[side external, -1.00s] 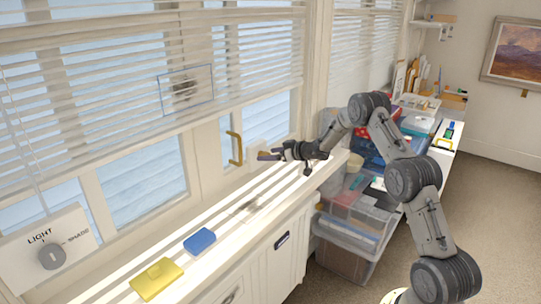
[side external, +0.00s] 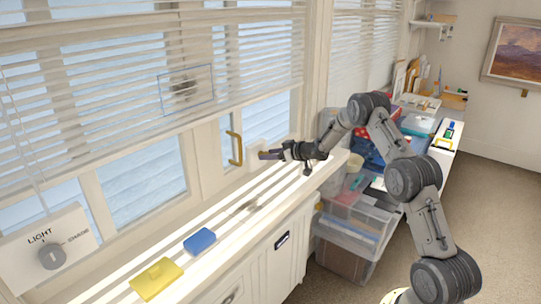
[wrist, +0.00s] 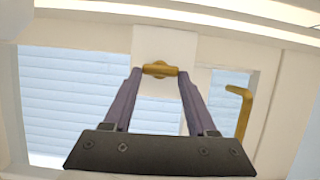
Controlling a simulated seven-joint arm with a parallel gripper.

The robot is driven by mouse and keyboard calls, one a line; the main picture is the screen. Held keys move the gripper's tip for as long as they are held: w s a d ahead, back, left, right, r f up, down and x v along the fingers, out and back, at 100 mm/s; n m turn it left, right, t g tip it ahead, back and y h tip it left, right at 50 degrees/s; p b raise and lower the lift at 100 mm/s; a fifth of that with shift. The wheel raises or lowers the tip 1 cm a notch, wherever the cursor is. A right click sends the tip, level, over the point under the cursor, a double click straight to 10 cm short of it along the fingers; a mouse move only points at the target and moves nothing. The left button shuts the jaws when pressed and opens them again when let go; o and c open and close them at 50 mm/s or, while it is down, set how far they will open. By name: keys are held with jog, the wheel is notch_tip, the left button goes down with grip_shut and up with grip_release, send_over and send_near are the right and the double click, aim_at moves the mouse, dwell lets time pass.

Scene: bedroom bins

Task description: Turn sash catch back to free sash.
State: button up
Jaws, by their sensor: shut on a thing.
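The brass sash catch (wrist: 159,69) shows in the wrist view, on a pale block on the window frame. It lies crosswise between the two purple fingertips of my gripper (wrist: 160,73), which is shut on it. In the side view my gripper (side external: 264,155) reaches left to the window frame just above the sill, and its fingers hide most of the catch. A brass sash handle (side external: 235,148) stands on the frame to the left of my gripper; it also shows at the right of the wrist view (wrist: 240,108). My gripper is apart from the handle.
A blue block (side external: 200,241) and a yellow block (side external: 157,279) lie on the sunlit sill (side external: 225,222). A light dial (side external: 50,256) is at the lower left. Blinds (side external: 120,85) hang over the windows. Clear bins (side external: 350,225) stand beneath my arm.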

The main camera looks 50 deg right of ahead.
jog(key=n+h, duration=0.2)
jog(key=shift+a+f+n, duration=0.1)
jog(key=shift+a+n, duration=0.25)
jog(key=shift+n, duration=0.05)
jog(key=n, duration=0.1)
jog(key=n+h, duration=0.1)
jog(key=n, duration=0.1)
jog(key=shift+a+f+t+h, duration=0.2)
jog(key=shift+a+t+h, duration=0.1)
jog(key=shift+h, duration=0.1)
jog(key=n, duration=0.1)
jog(key=n+h, duration=0.1)
jog(key=n+t, duration=0.1)
jog(key=shift+a+f+n+h, duration=0.1)
jog(key=shift+f+n+h, duration=0.2)
jog(key=shift+h, duration=0.1)
jog(key=shift+f+n+t+h, duration=0.15)
jog(key=shift+n+t+h, duration=0.4)
jog(key=shift+n, duration=1.15)
jog(key=shift+a, duration=0.1)
jog(key=o, duration=1.4)
jog(key=shift+c, duration=0.2)
